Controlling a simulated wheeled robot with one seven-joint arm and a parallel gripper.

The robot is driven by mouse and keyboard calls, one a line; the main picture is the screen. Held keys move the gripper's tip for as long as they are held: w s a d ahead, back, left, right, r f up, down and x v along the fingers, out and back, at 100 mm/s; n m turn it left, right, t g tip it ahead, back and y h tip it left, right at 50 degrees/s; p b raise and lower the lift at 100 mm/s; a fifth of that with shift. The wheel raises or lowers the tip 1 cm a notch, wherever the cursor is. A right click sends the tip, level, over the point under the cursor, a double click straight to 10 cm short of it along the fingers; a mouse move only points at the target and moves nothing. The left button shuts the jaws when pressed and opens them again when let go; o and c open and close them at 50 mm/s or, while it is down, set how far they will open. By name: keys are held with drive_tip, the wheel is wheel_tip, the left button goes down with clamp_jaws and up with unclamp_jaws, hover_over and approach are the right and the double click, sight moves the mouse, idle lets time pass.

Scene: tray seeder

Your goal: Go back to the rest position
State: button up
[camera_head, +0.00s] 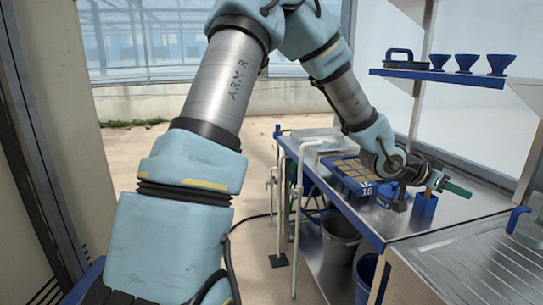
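My arm (215,95) rises from the lower left, bends at the top of the head view and comes down over the metal bench. My gripper (436,181) is at the right of the view, above the bench and just right of the seed tray. It points to the right and is seen small and from behind. A teal bar (457,190) shows at its end; I cannot tell whether it is a finger or something held. The finger opening is not clear. A blue block-like piece (424,207) is below the gripper.
A blue tray (362,189) with brown cells, marked 16, lies on the bench (372,223). A blue shelf (440,77) above holds several blue cups and a blue-handled item. Buckets (341,240) stand under the bench. White pipes (297,220) rise at its left end. Floor is clear left.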

drive_tip(key=w+a+f+n+t+y, duration=0.1)
drive_tip(key=w+a+f+n+y, duration=0.15)
drive_tip(key=a, duration=0.65)
drive_tip(key=w+a+f+n+t+y, duration=0.1)
drive_tip(key=w+a+n+y, duration=0.2)
drive_tip(key=a, duration=0.7)
drive_tip(key=w+a+f+n+t+y, duration=0.1)
drive_tip(key=w+a+f+n+y, duration=0.2)
drive_tip(key=a, duration=0.6)
drive_tip(key=s+a+n+g+y, duration=0.1)
drive_tip(key=s+a, duration=0.4)
drive_tip(key=a, duration=0.5)
drive_tip(key=s+a+n+g+y, duration=0.2)
drive_tip(key=s+a, duration=0.4)
drive_tip(key=a, duration=0.4)
drive_tip(key=n+y, duration=0.1)
drive_tip(key=n, duration=0.1)
drive_tip(key=shift+s+n, duration=0.2)
drive_tip(key=shift+n, duration=0.15)
